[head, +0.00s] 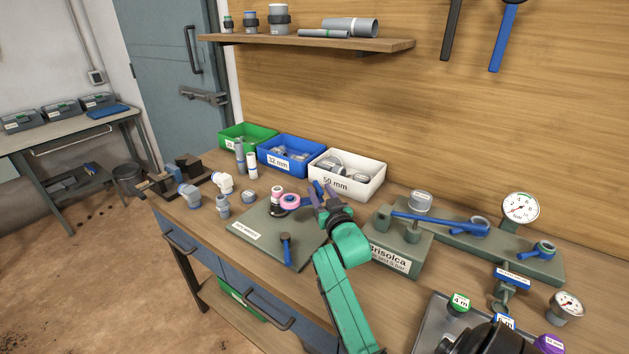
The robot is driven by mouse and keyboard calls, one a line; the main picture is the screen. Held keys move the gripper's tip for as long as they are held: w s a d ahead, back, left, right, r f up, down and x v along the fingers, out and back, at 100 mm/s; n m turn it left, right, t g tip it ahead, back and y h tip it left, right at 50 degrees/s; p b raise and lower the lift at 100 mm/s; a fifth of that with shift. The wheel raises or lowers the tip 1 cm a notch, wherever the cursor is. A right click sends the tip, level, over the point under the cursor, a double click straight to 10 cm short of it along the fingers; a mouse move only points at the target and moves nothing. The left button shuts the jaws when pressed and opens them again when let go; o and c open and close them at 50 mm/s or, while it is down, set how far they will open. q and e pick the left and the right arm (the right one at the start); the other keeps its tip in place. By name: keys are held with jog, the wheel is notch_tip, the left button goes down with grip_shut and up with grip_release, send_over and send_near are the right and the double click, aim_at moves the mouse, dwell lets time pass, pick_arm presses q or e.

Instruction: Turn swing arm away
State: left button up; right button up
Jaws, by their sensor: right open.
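A long blue arm (437,219) lies across the grey-green block (398,246) labelled "Grisolca" and reaches right to a ring-shaped end (480,224) over a grey-green base plate. I take it to be the swing arm. A grey capped cylinder (420,201) stands by its left part. My right gripper (318,194), on a green arm, is open, left of the block and in front of the white bin. It is apart from the blue arm. My left gripper is out of view.
Green (245,133), blue (290,152) and white (346,176) bins line the back. A grey-green mat (262,236) holds a blue-handled tool (286,248). Fittings stand at left. A pressure gauge (520,208) and a blue-handled valve (538,251) stand at right.

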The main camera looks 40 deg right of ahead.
aim_at(315, 182)
jog(key=x, duration=0.5)
jog(key=shift+w+d, duration=0.15)
jog(key=shift+w, duration=0.15)
grip_shut()
dwell(1.0)
